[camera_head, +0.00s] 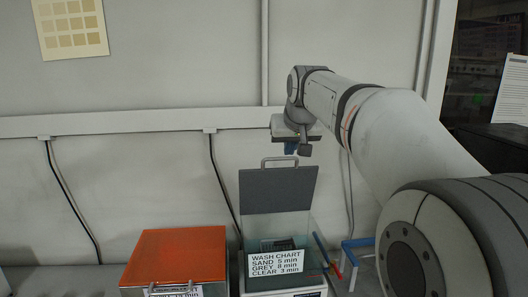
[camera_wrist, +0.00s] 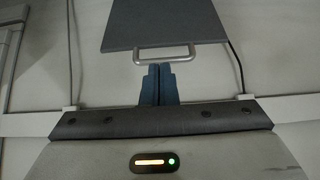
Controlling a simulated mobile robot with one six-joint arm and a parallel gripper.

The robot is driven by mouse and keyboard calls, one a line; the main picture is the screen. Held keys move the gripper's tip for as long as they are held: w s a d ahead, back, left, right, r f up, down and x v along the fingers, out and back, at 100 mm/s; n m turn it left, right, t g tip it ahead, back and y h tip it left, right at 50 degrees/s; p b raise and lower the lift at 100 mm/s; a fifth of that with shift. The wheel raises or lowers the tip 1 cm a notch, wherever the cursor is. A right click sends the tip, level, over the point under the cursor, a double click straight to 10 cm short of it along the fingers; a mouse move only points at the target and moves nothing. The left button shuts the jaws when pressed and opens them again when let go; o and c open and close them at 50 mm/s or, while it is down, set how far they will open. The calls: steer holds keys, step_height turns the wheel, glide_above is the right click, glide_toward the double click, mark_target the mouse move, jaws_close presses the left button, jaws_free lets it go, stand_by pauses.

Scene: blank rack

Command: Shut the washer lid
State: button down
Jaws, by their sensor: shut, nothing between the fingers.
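The washer lid (camera_head: 278,191) is a dark grey panel standing raised, close to upright, at the back of the glass-walled washer (camera_head: 306,228). A metal handle (camera_head: 280,162) is on its top edge. My gripper (camera_head: 291,147) is above the lid and handle, a little to the right. In the wrist view my gripper (camera_wrist: 158,68) shows two blue fingers, closed together with nothing between them. Their tips appear close to the handle (camera_wrist: 165,53); I cannot tell whether they touch it. The lid (camera_wrist: 165,20) extends beyond the handle there.
An orange-lidded box (camera_head: 175,255) stands left of the washer. A wash chart label (camera_head: 276,262) is on the washer's front. A blue stand (camera_head: 358,244) is to the right, near a red and a blue stick. The wall behind has a rail (camera_head: 120,122) and hanging cables.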

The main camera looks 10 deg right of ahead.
steer(key=w+r+t, duration=0.1)
steer(key=w+r, duration=0.4)
steer(key=w, duration=0.1)
steer(key=w+f, duration=0.1)
steer(key=f, duration=0.1)
steer(key=w+f+p, duration=0.1)
steer(key=w+f, duration=0.1)
steer(key=f, duration=0.1)
steer(key=w+f, duration=0.1)
steer(key=f, duration=0.2)
steer(key=shift+w+d+f, duration=0.1)
steer(key=shift+w, duration=0.15)
steer(key=shift+s+f, duration=0.1)
steer(key=shift+s, duration=0.3)
steer(key=shift+f, duration=0.3)
steer(key=shift+s, duration=0.15)
steer(key=shift+s+f, duration=0.1)
